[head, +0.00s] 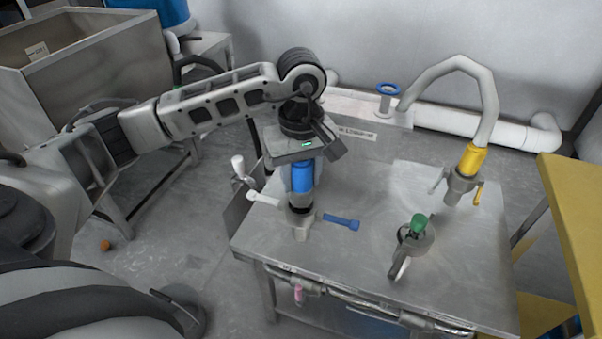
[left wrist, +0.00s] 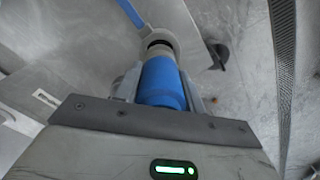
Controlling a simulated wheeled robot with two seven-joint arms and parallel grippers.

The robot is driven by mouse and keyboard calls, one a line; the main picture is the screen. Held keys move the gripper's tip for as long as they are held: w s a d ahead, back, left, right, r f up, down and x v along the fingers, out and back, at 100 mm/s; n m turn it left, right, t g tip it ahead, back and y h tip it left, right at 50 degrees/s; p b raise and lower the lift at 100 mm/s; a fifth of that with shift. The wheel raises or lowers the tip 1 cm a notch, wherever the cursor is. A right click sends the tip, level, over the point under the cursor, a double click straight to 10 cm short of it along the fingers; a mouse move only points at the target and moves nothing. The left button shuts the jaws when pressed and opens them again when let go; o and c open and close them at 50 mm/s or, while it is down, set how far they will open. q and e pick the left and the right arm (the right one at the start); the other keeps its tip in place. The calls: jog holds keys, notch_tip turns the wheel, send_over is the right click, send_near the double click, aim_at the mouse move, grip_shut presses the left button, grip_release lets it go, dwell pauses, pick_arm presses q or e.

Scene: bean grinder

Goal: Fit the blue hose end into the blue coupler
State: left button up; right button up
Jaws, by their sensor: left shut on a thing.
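The blue hose end (head: 302,177) is a blue cylinder with a grey tip, held roughly upright over the table. My left gripper (head: 303,160) is shut on it from above; the left wrist view also shows the blue hose end (left wrist: 162,84) between the fingers. The blue coupler (head: 301,222) stands on the table's left part, directly below the hose end, with its blue lever (head: 342,222) spread out to the right and a pale lever to the left. In the left wrist view the coupler (left wrist: 159,38) lies just past the tip. I cannot tell whether the tip is inside it.
A yellow-collared hose (head: 473,160) stands in a coupler at the table's back right. A green-topped coupler (head: 418,224) stands at the front right. A blue-rimmed pipe flange (head: 388,89) is behind the table (head: 355,270). A yellow structure (head: 575,205) borders the right.

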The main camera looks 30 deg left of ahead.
aim_at(301, 192)
jog(key=shift+f, duration=0.2)
